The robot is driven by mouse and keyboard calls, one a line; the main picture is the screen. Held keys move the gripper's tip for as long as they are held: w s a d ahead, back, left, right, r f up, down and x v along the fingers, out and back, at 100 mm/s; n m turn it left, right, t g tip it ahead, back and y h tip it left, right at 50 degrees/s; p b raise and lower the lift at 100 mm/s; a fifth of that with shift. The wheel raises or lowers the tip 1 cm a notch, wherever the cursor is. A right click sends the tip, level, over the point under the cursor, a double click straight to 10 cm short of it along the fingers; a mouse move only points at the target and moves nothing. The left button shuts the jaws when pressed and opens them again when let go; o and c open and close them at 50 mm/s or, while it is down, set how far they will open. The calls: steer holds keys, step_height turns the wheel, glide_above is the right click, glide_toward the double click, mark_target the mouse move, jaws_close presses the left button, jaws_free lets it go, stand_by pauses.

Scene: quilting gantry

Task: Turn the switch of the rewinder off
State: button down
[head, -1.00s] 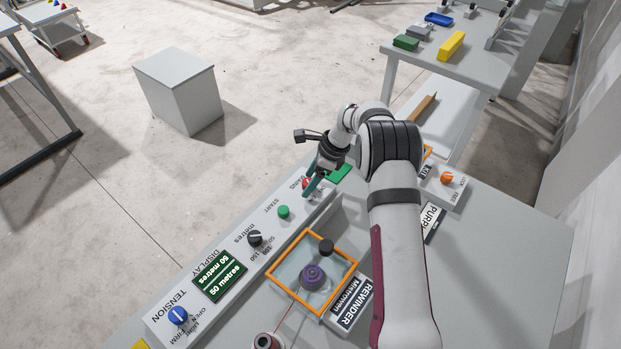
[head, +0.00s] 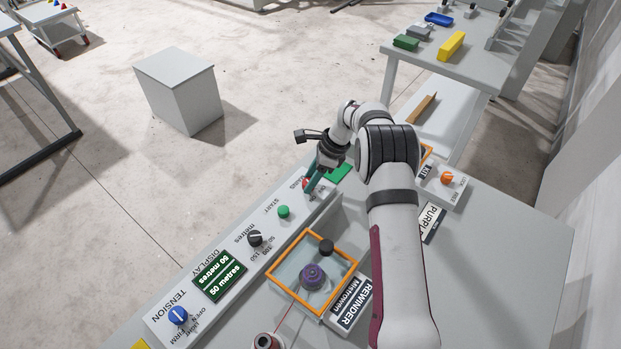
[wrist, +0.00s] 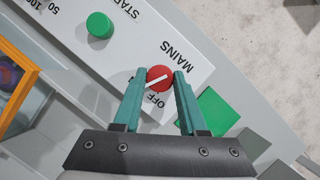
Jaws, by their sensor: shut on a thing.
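The rewinder's switch is a red round knob (wrist: 160,79) with a white pointer bar, beside the words MAINS and OFF on the grey control panel (wrist: 75,50). My gripper (wrist: 159,80) has its two teal fingers on either side of the knob, shut on it. The white bar slants, its lower-left end near a partly hidden mark and its upper-right end towards MAINS. In the head view my gripper (head: 308,190) is at the far end of the panel, and its fingers hide part of the red knob (head: 305,183).
A green START button (head: 283,211), a black metres dial (head: 255,238), a green display (head: 219,281) and a blue TENSION knob (head: 178,316) line the panel. An orange-framed box (head: 283,292) with a purple spool stands beside it. A green block (wrist: 215,112) lies close to the gripper.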

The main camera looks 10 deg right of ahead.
mark_target(303, 184)
steer(key=n+g, duration=0.1)
steer(key=n, duration=0.3)
steer(key=shift+w+g, duration=0.15)
steer(key=shift+g, duration=0.25)
steer(key=shift+n+g+h, duration=0.4)
steer(key=shift+n+g, duration=0.1)
steer(key=shift+n, duration=1.5)
steer(key=shift+c, duration=2.2)
jaws_free()
step_height(303, 184, up, 4)
steer(key=shift+w+r, duration=0.1)
steer(key=shift+r, duration=0.05)
steer(key=s+d+r, duration=0.5)
steer(key=d+r, duration=0.1)
steer(key=d, duration=0.4)
steer(key=shift+s+d+r, duration=0.15)
steer(key=shift+s+r, duration=0.2)
